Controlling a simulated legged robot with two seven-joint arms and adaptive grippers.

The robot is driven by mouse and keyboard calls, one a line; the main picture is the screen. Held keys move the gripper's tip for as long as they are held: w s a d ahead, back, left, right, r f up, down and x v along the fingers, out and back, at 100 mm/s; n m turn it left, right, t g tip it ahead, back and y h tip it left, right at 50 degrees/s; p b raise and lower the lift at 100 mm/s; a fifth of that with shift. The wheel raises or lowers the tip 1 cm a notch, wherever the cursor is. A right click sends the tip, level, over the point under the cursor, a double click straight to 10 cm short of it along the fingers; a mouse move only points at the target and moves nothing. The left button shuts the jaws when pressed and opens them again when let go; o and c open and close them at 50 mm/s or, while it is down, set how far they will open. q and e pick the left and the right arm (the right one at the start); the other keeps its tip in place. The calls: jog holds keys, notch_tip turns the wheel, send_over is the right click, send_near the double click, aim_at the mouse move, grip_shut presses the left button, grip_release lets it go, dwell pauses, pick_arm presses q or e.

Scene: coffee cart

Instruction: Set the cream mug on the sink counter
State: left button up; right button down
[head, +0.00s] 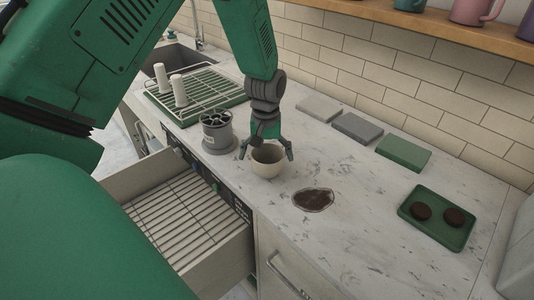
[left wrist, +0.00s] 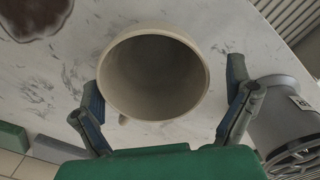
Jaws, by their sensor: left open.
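The cream mug (head: 268,163) stands upright on the marbled counter, and looks empty. My left gripper (head: 266,150) is open just above and around it, with a finger on either side of the mug. In the left wrist view the mug (left wrist: 153,75) lies between the two open fingers (left wrist: 165,112), with a gap visible at the right finger; contact at the left finger I cannot tell. The sink (head: 170,60) is at the back left, with the counter around it. My right gripper is not in view.
A grey cylinder holder (head: 217,135) stands close left of the mug. A green drying rack (head: 196,90) with white cups is before the sink. A brown spill (head: 313,199) lies right of the mug. An open drawer (head: 190,225) juts out in front. A green tray (head: 438,217) is at right.

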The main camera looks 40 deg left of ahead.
aim_at(273, 146)
pick_arm(q)
jog(key=shift+w+d+r, duration=0.15)
jog(key=shift+d+r, duration=0.15)
jog(key=shift+d, duration=0.4)
jog(key=r, duration=0.3)
jog(key=shift+d+r, duration=0.35)
notch_tip(273, 146, up, 8)
jog(key=shift+a+r, duration=0.15)
